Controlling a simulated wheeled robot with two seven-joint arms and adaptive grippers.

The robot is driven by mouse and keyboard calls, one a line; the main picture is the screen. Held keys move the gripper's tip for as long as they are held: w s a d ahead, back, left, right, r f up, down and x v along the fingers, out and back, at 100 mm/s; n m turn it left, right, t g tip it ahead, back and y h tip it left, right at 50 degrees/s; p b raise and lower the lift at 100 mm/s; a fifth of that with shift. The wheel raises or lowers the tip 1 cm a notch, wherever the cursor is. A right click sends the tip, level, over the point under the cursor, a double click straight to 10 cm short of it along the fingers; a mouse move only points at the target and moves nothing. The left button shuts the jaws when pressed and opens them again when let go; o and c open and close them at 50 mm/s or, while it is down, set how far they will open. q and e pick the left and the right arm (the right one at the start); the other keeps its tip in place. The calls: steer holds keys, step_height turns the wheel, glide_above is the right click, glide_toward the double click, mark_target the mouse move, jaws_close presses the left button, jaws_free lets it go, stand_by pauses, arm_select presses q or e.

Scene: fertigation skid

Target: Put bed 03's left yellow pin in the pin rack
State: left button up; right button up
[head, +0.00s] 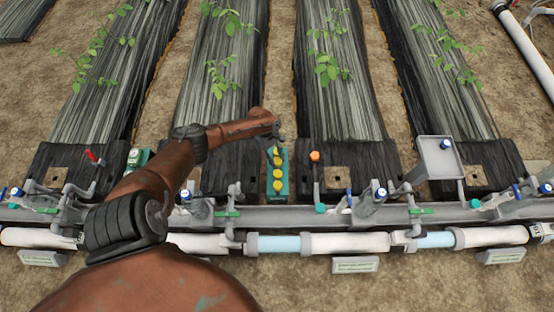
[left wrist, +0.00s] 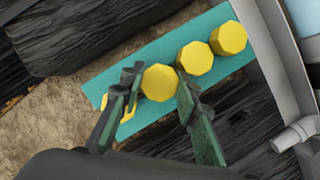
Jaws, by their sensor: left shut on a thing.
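The teal pin rack (head: 288,183) stands in the gap between two black-covered beds, with several yellow pins (head: 278,185) along it. It also shows in the left wrist view (left wrist: 95,87). My left gripper (head: 275,143) is at the rack's far end. In the left wrist view its two dark green fingers (left wrist: 157,80) are closed around a yellow pin (left wrist: 160,82) over the rack. Two more yellow pins (left wrist: 228,38) stand beyond it, and another is partly hidden behind the left finger. I cannot tell whether the held pin touches the rack. My right gripper is not in view.
An orange-topped pin (head: 314,156) stands just right of the rack. A grey pipe rail (head: 330,218) with blue and green valves runs across in front. A grey tray stand (head: 437,157) is at the right, and a red handle (head: 92,156) at the left.

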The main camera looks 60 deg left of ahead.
arm_select(q)
steer(key=shift+f, duration=0.2)
steer(key=shift+f, duration=0.6)
steer(key=o, duration=1.2)
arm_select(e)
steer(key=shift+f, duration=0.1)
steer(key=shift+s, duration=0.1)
arm_select(q)
steer(key=shift+w+r+p, duration=0.1)
steer(key=shift+r+p, duration=0.6)
steer(key=shift+r, duration=0.5)
steer(key=shift+r+p, duration=2.05)
steer(key=shift+r, duration=0.8)
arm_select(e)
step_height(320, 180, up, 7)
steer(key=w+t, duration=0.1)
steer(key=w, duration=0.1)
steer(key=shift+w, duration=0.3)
